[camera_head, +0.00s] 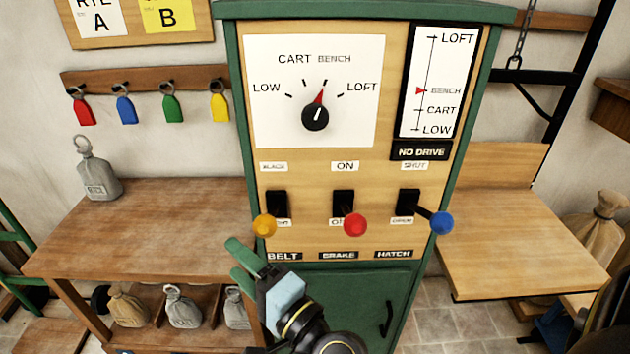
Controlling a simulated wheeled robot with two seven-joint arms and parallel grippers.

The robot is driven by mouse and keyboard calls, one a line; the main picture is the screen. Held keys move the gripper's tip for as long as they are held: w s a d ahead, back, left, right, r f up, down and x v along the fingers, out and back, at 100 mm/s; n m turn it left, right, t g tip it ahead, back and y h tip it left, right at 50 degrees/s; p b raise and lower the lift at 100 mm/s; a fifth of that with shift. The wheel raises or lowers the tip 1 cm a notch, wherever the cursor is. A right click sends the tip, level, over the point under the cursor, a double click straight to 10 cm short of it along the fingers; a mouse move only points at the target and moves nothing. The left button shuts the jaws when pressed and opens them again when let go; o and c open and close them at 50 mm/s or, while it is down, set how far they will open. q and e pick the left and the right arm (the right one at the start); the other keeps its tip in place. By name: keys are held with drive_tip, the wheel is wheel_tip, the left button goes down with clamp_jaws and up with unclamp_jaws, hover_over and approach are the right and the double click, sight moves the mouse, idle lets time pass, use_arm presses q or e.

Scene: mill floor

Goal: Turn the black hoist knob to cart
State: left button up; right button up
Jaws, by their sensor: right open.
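The black hoist knob (315,117) is on the white dial plate (262,125) at the upper left of the green-framed cabinet. Its red pointer (321,97) points up and slightly right, toward BENCH. CART is marked left of BENCH, LOW at the far left, LOFT at the right. My right gripper (236,262), with green fingers, is open and empty in front of the cabinet's lower left, well below the knob and apart from it. My left gripper is not in view.
Yellow (264,225), red (355,225) and blue (441,222) lever balls stick out below the dial, the yellow one close above my right gripper. The height scale (440,80) has a red marker at BENCH. A wooden bench (150,225) stands left, a wooden platform (515,240) right.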

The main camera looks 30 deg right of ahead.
drive_tip(key=s+d+r+m+t+h, duration=0.1)
drive_tip(key=d+r+m+t+h, duration=0.15)
drive_tip(key=r, duration=0.25)
drive_tip(key=s+d+r+m+t+h, duration=0.1)
drive_tip(key=s+d+r+m+t, duration=0.1)
drive_tip(key=r+m, duration=0.3)
drive_tip(key=m+g+h, duration=0.4)
drive_tip(key=m+h, duration=0.9)
drive_tip(key=m, duration=0.5)
approach(315, 121)
drive_tip(key=shift+n+t+y, duration=0.25)
drive_tip(key=shift+n, duration=0.1)
drive_tip(key=p+x, duration=0.5)
drive_tip(key=x, duration=0.4)
drive_tip(key=shift+w+d, duration=0.15)
drive_tip(key=shift+d, duration=0.1)
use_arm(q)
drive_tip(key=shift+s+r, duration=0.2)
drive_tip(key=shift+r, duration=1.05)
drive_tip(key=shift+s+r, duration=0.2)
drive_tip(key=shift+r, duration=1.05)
use_arm(e)
drive_tip(key=shift+w+d+r, duration=0.2)
drive_tip(key=shift+w+d, duration=0.15)
drive_tip(key=shift+w, duration=0.25)
